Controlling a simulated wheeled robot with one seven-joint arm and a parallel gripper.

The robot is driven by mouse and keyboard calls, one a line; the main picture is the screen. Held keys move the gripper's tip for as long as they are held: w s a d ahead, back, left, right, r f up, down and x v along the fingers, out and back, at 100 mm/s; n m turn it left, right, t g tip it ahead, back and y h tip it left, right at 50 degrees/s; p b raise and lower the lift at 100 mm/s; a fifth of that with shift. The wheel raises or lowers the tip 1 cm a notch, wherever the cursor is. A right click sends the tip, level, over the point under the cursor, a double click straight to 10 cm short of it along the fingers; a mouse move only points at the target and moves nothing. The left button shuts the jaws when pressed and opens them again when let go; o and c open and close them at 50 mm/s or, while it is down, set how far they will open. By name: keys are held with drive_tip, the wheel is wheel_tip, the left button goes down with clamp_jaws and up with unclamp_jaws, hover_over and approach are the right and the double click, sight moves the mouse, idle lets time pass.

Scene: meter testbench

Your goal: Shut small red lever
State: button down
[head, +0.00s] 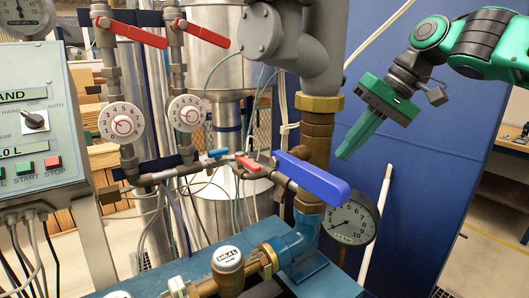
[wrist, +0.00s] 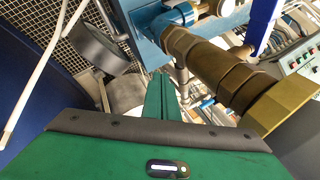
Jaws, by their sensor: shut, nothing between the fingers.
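The small red lever (head: 250,164) sits on a thin horizontal pipe in the middle of the head view. It lies roughly along the pipe, between a small blue lever and a large blue lever. My green gripper (head: 343,156) is shut and empty, to the right of the red lever and apart from it. Its fingers point down and to the left. In the wrist view the shut fingers (wrist: 160,97) show at the centre; I cannot make out the small red lever there.
The large blue lever (head: 312,178) and the thick brass pipe (head: 317,135) stand between my gripper and the red lever. A small blue lever (head: 217,153) is left of it. Two long red levers (head: 135,33) (head: 205,33) are at upper left. A pressure gauge (head: 352,220) is below my gripper.

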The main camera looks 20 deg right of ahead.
drive_tip(key=w+r+n+g+y, duration=0.1)
drive_tip(key=w+r+n+y, duration=0.15)
drive_tip(key=w+r, duration=0.25)
drive_tip(key=n+g+y, duration=0.2)
drive_tip(key=n+g, duration=0.1)
drive_tip(key=g, duration=0.2)
approach(247, 162)
drive_tip(key=f, duration=0.1)
drive_tip(key=d+f, duration=0.1)
drive_tip(key=f, duration=0.3)
drive_tip(key=shift+s+d, duration=0.35)
drive_tip(key=shift+s, duration=0.05)
drive_tip(key=a, duration=0.4)
drive_tip(key=shift+s+r, duration=0.1)
drive_tip(key=shift+s, duration=0.25)
drive_tip(key=shift+t, duration=0.3)
